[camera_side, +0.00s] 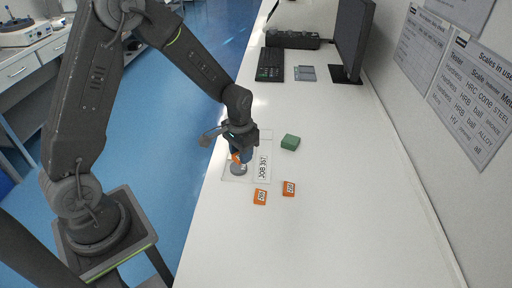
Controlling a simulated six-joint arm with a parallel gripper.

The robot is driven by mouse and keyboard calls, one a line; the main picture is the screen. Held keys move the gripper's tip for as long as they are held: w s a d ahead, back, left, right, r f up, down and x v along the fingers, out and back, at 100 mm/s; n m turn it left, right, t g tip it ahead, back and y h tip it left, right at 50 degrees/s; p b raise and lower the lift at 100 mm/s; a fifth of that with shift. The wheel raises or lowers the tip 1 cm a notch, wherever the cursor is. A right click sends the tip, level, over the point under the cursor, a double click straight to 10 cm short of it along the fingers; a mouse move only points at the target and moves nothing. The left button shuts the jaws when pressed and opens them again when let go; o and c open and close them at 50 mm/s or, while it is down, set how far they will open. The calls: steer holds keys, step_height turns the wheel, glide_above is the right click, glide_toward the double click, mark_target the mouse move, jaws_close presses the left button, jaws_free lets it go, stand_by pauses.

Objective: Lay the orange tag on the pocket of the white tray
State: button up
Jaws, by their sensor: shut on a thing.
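My gripper (240,157) is over the left part of the white tray (229,177) and points down. It is shut on an orange tag (236,158), of which only a small part shows between the blue-tinted fingers. A round grey piece (239,170) is in the tray just below the fingers. I cannot tell whether the held tag touches it. The tray has a printed label, JOB 357 (263,167), on its right part. The tray's pocket is not clearly visible, partly hidden by my gripper.
Two more orange tags with printed labels lie on the white bench in front of the tray, one nearer (260,197) and one to the right (289,188). A keyboard (270,64) and monitor (351,40) stand far back. The front bench is clear.

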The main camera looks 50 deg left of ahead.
steer(key=w+a+r+n, duration=0.1)
steer(key=w+a+n, duration=0.4)
steer(key=a, duration=0.5)
steer(key=w+a+r+n, duration=0.1)
steer(key=w+a+n, duration=0.3)
steer(key=w+a, duration=0.5)
glide_above(266, 135)
step_height(266, 135, down, 7)
steer(key=shift+a+r, duration=0.15)
steer(key=shift+f, duration=2)
